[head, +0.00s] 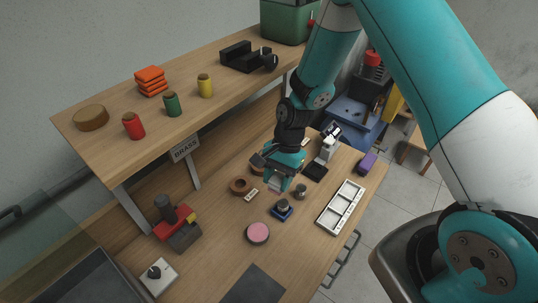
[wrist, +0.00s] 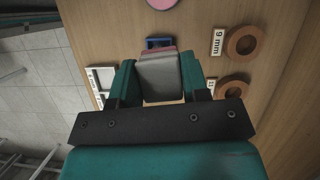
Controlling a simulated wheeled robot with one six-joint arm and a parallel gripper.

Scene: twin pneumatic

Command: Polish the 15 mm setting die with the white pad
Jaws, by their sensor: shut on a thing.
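My gripper (head: 277,181) is shut on a pale grey block with a pinkish edge, above the workbench. The held block (wrist: 159,77) sits between the teal fingers in the wrist view; I cannot tell if it is the white pad. A small dark metal die stands in a blue holder (head: 283,210), just below and right of the gripper; the holder's blue edge (wrist: 159,43) shows beyond the block in the wrist view, mostly hidden. Another small metal piece (head: 300,191) stands right of the gripper. No size label is legible on either piece. A pink round pad (head: 257,233) lies nearer the front.
A white compartment tray (head: 342,208) lies at the right. Brown rings (wrist: 242,41) lie beside labels, one reading 9 mm (wrist: 217,42). A red-and-black press-like tool (head: 178,228) and a white plate with a knob (head: 158,277) stand left. A raised shelf (head: 185,85) overhangs the back.

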